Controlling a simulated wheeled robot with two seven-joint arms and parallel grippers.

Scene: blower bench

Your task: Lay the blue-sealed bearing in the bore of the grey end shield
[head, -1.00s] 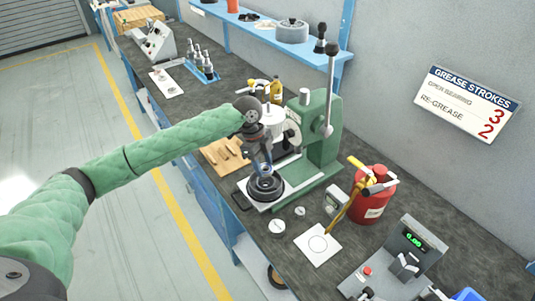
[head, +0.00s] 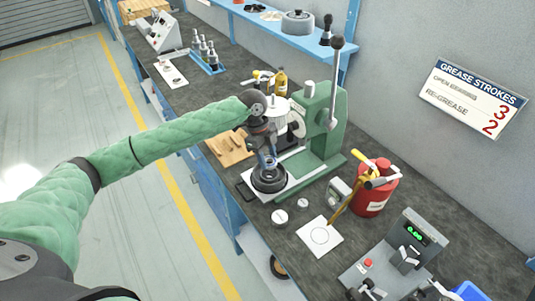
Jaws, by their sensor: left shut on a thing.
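My left gripper (head: 268,159) points down over the grey end shield (head: 269,184), a dark round part on the base of the green press. It is shut on the blue-sealed bearing (head: 269,164), of which only a small blue patch shows between the fingers. The bearing is at or just above the middle of the shield. The fingers hide the bore, so I cannot tell whether the bearing touches it. My right gripper is not in view.
The green arbor press (head: 322,130) with its lever stands right behind the shield.

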